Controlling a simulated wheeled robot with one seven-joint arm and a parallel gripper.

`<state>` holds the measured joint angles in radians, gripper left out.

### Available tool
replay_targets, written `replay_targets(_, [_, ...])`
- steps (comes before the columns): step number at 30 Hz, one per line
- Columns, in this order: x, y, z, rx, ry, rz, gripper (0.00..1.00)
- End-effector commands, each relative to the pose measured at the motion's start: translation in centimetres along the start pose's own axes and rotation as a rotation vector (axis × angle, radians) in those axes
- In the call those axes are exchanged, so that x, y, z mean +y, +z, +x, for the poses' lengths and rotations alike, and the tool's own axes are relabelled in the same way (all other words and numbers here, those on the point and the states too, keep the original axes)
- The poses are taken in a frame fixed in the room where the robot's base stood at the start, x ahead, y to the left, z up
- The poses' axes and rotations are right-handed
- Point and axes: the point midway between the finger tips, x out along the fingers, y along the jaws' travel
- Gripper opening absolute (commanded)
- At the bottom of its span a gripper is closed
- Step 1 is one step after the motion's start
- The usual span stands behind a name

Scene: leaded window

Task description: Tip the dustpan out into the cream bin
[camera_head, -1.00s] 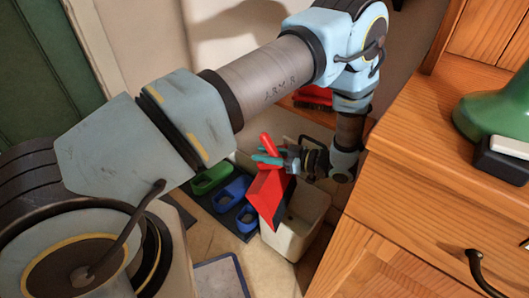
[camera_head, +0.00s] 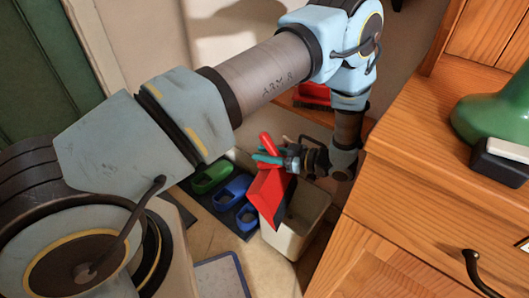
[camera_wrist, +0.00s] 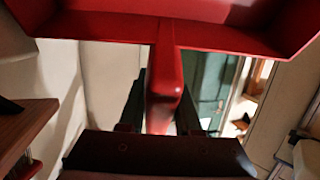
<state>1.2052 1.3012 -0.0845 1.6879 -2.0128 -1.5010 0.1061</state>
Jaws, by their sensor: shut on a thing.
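The red dustpan (camera_head: 268,192) hangs steeply tilted over the left side of the cream bin (camera_head: 293,240) in the head view. My gripper (camera_head: 270,158) is shut on its red handle. In the wrist view the handle (camera_wrist: 163,85) runs between the two dark fingers of my gripper (camera_wrist: 160,105), and the underside or rim of the pan (camera_wrist: 200,30) fills the top. The bin stands on the floor beside the wooden cabinet, its opening partly visible. I cannot see whether anything is in the dustpan or in the bin.
Green (camera_head: 211,178) and blue (camera_head: 234,191) clog-like items sit on a dark mat left of the bin. The wooden cabinet (camera_head: 440,150) stands close on the right, with a green object (camera_head: 495,118) on top. A red item (camera_head: 312,94) rests on a shelf behind my arm.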

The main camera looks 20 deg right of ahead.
Motion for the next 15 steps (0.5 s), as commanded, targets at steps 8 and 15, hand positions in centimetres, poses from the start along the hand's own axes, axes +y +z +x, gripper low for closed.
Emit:
replay_targets(8, [0.1, -2.6, -0.4, -0.170, -0.003, -0.003, 0.00])
replay_targets(15, [0.1, -4.0, -0.8, -0.327, 0.000, -0.005, 0.00])
